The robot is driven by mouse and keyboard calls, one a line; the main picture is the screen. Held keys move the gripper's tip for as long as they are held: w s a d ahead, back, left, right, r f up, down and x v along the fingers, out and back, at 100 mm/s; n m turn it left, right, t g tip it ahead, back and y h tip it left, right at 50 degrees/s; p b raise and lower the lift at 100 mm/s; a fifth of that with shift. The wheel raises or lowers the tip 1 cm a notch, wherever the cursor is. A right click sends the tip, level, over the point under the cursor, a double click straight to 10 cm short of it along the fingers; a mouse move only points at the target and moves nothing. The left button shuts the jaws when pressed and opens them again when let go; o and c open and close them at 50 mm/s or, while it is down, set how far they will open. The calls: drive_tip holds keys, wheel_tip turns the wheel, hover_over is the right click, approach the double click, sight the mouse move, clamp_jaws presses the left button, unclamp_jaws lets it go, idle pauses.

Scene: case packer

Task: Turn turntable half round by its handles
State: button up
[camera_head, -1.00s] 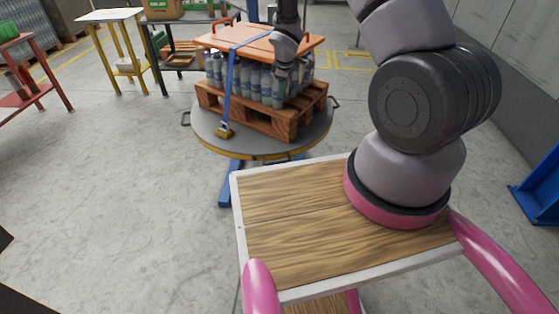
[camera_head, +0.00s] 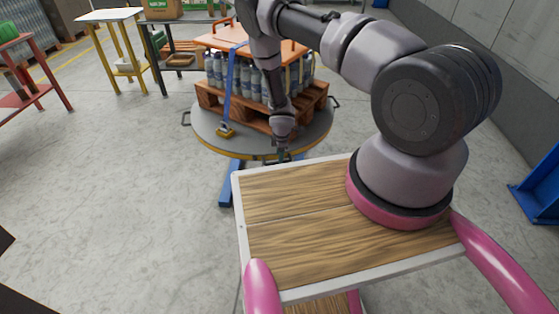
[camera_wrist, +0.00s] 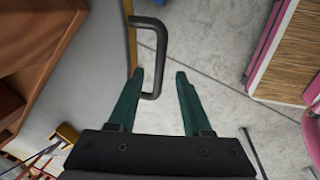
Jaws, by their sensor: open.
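The round grey turntable (camera_head: 209,133) stands in front of me with a yellow rim. A wooden pallet (camera_head: 213,101) of grey bottles rests on it under an orange top board, with a blue strap over it. Dark loop handles stick out from the rim at the left (camera_head: 186,118) and the right (camera_head: 335,102). My gripper (camera_head: 281,153) is at the turntable's near edge. In the wrist view my gripper (camera_wrist: 164,74) is open, with green fingers. A dark handle (camera_wrist: 158,62) on the rim shows between and beyond the fingertips, close to the left one. I cannot tell whether they touch.
My wooden-topped base lies just in front of the turntable. A yellow-legged table (camera_head: 108,16), a red table (camera_head: 20,97) and a dark bench (camera_head: 180,19) stand at the back left. A blue post base (camera_head: 538,190) is at the right. The floor left of the turntable is clear.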

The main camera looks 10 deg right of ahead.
drive_tip(key=shift+w+f, duration=0.2)
drive_tip(key=shift+f, duration=0.7)
drive_tip(key=shift+w+f, duration=0.2)
drive_tip(key=shift+f, duration=0.65)
clamp_jaws()
